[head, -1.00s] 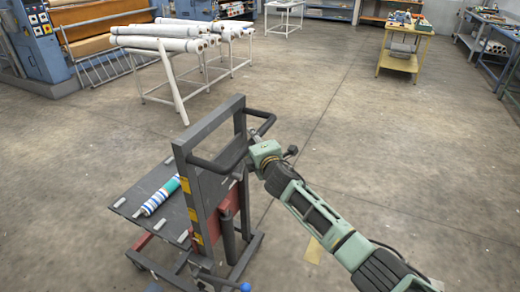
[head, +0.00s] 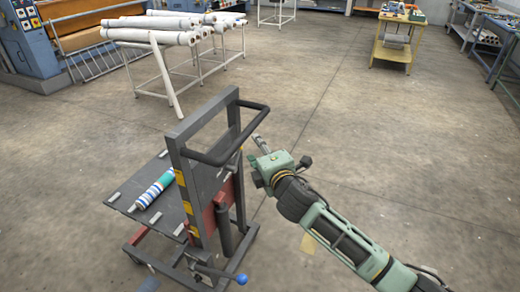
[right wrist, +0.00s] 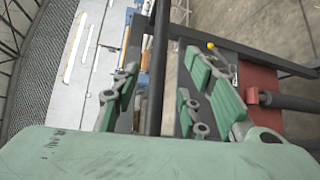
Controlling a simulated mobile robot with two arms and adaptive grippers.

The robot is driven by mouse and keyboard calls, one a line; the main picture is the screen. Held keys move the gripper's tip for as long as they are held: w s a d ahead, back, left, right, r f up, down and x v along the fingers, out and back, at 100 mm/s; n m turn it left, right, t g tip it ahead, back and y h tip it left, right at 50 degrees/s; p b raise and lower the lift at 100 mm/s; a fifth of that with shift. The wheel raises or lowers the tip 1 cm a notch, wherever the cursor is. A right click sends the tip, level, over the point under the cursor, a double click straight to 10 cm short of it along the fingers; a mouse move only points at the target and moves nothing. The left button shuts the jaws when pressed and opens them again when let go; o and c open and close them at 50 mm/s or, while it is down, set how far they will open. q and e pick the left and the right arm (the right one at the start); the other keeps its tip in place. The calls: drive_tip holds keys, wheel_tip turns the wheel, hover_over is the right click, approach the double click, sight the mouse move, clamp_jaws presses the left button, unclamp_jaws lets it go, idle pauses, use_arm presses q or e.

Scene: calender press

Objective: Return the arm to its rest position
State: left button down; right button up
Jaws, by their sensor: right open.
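My right arm comes in from the lower right in the head view. Its green right gripper (head: 258,142) is just right of the dark push handle (head: 232,148) of a grey lift cart (head: 178,140), apparently clear of it. In the right wrist view the two green fingers (right wrist: 165,88) are spread apart. A dark bar (right wrist: 158,60) shows between them in the picture; how near it is I cannot tell. The gripper holds nothing that I can see. My left gripper is out of view.
A blue, white and green striped roll (head: 155,188) lies on the cart's platform (head: 125,196). White rolls (head: 150,36) rest on a white rack at the back left. A yellow table (head: 393,52) stands at the back right. The floor (head: 380,140) right of the cart is open.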

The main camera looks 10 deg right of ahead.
drive_tip(key=shift+f, duration=0.1)
idle(0.3)
drive_tip(key=s+d+f+m+g+h, duration=0.1)
drive_tip(key=s+d+f+m+g, duration=0.15)
drive_tip(key=f, duration=0.85)
drive_tip(key=s+d+f+m+g+h, duration=0.1)
drive_tip(key=s+d+f+m, duration=0.2)
drive_tip(key=f, duration=0.8)
drive_tip(key=s+d+f+m+g, duration=0.2)
drive_tip(key=s+d+f+m, duration=0.1)
drive_tip(key=s+f, duration=0.55)
drive_tip(key=s+d+f+m+g, duration=0.25)
drive_tip(key=s+f, duration=0.25)
drive_tip(key=f, duration=0.7)
drive_tip(key=s+d+f+m+g+h, duration=0.1)
drive_tip(key=s+d+f+m+g, duration=0.1)
drive_tip(key=s+f, duration=0.7)
drive_tip(key=s+d+f+m+g, duration=0.25)
drive_tip(key=s+f, duration=0.25)
drive_tip(key=s, duration=0.7)
drive_tip(key=s+f+m+g, duration=0.1)
drive_tip(key=s+f+m, duration=0.1)
drive_tip(key=s, duration=0.9)
drive_tip(key=s+f+m+g, duration=0.1)
drive_tip(key=s+f+m, duration=0.1)
drive_tip(key=s, duration=0.9)
drive_tip(key=shift+s+f+h, duration=0.3)
drive_tip(key=shift+f, duration=0.5)
